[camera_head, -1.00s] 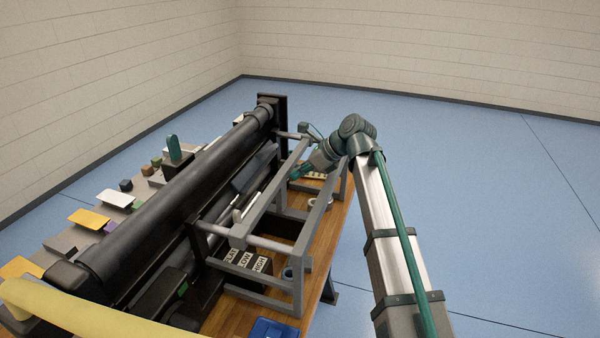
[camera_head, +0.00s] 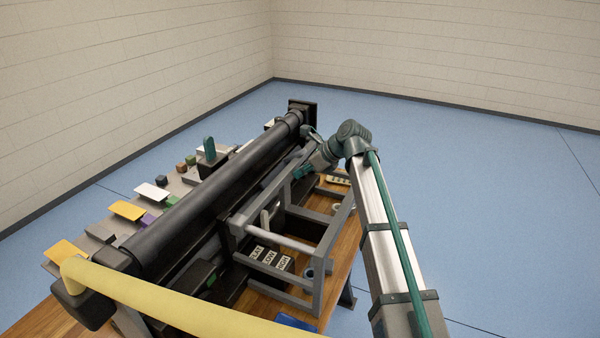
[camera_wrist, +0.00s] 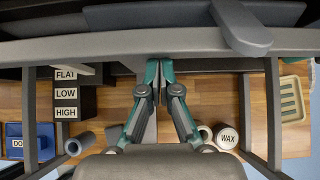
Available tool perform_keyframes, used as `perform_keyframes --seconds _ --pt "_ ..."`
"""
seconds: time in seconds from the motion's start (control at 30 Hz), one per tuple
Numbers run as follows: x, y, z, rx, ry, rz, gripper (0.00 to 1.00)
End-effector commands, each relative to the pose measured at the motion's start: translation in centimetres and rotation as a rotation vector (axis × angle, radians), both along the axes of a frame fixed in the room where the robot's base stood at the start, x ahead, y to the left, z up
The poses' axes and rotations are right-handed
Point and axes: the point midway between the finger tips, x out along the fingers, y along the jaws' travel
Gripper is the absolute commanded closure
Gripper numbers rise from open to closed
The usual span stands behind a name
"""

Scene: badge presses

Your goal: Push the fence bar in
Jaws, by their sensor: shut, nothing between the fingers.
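The fence bar (camera_head: 270,200) is a long grey bar lying alongside the black roller, close against the machine. A pale guide rod (camera_head: 283,244) runs out from its near end to the outer grey frame. In the wrist view the fence bar (camera_wrist: 215,42) spans the whole width near the top. My gripper (camera_head: 300,172) is at the outer side of the bar, toward its far end. In the wrist view my gripper (camera_wrist: 158,66) is shut and empty, its fingertips at the bar's near edge. Whether they touch it I cannot tell.
The outer grey frame (camera_head: 325,255) encloses the area below my arm. A block marked FLAT, LOW and HIGH (camera_wrist: 68,93) and a WAX roll (camera_wrist: 227,138) stand below. A yellow bar (camera_head: 180,305) crosses the near side. Open floor lies to the right.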

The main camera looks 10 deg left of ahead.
Motion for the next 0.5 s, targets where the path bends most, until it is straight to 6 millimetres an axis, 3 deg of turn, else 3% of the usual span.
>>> perform_keyframes --seconds 0.17,0.5 --pt "0.1 -0.1 0.5 0.012 -0.004 0.000 1.00" --pt "-1.2 -5.3 1.3 0.007 -0.005 -0.001 1.00"
